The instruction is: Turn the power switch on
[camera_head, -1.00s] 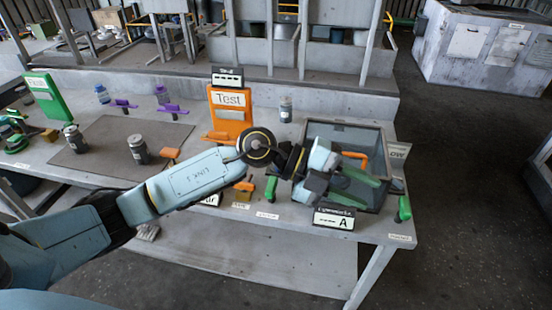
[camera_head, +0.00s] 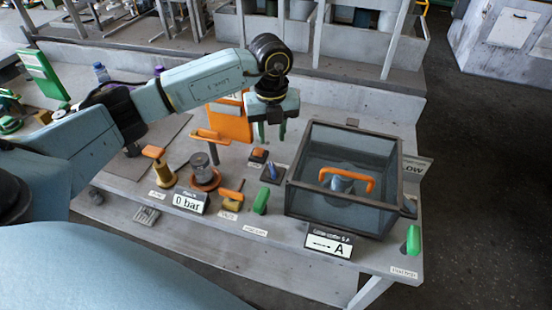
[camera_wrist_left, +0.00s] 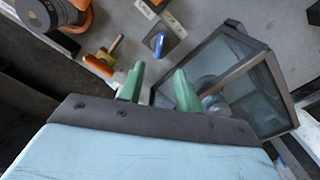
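My left gripper (camera_head: 269,133) points down behind the small controls and left of a clear box. Its two green fingers are apart with nothing between them; they also show in the left wrist view (camera_wrist_left: 160,88). A blue lever-like switch (camera_head: 271,172) stands on a dark square base in front of the gripper. It also shows in the wrist view (camera_wrist_left: 160,43), beyond the fingertips and apart from them. A small orange-topped control (camera_head: 258,156) sits just behind it. I cannot read a power label on either. My right gripper is not in view.
The clear dark-framed box (camera_head: 300,200) with an orange handle (camera_head: 347,179) inside stands to the right. A display reading "--- A" (camera_head: 328,243) is before it. Green handles (camera_head: 261,201) (camera_head: 413,240), a "0 bar" display (camera_head: 187,201) and an orange stand (camera_head: 232,122) are nearby.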

